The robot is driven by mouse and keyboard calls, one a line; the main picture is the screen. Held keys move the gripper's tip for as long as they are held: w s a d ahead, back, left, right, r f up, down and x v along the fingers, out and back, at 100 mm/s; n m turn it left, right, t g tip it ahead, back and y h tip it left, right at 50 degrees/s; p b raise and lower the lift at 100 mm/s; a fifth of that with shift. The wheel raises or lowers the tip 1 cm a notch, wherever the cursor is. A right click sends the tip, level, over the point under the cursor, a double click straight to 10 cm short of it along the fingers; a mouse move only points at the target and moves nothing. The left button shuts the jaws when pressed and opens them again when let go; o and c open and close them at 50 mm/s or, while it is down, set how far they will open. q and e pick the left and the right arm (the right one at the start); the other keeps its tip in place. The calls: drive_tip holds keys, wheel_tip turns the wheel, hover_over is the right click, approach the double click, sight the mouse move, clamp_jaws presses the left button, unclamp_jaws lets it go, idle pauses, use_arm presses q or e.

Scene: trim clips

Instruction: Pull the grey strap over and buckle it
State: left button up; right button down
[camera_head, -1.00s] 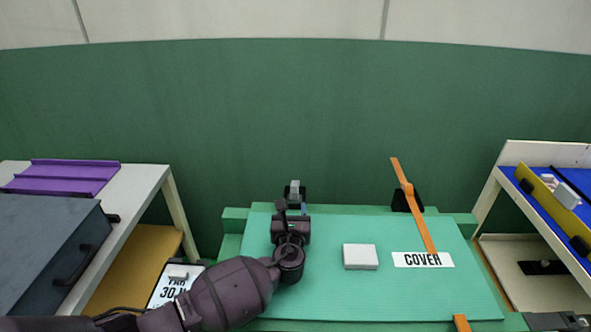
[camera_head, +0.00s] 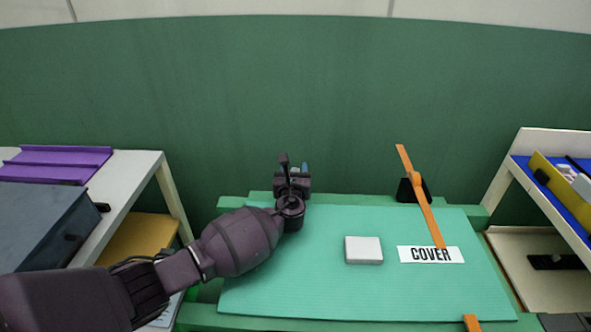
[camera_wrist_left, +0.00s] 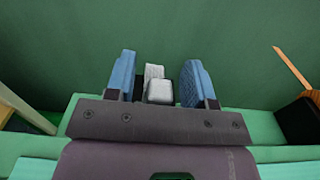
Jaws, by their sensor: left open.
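The grey strap (camera_wrist_left: 154,72) shows in the left wrist view as a pale grey upright piece with a blocky grey part in front, beside a black mount at the board's far edge. My left gripper (camera_head: 294,172) is over that place in the head view and hides most of it. In the left wrist view my left gripper (camera_wrist_left: 159,78) is open, its blue fingers on either side of the grey strap, with gaps visible. No buckle for the grey strap can be made out. My right gripper is not in view.
A teal board (camera_head: 320,295) carries a white block (camera_head: 363,250) and a COVER label (camera_head: 431,255). An orange strap (camera_head: 424,207) leans from a black mount at the far right; an orange stub (camera_head: 472,323) is at the near edge. Shelves stand left and right.

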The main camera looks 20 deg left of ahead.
use_arm(q)
drive_tip(key=shift+w+a, duration=0.1)
drive_tip(key=shift+w, duration=0.3)
drive_tip(key=shift+r, duration=0.1)
clamp_jaws()
drive_tip(key=shift+s, duration=0.1)
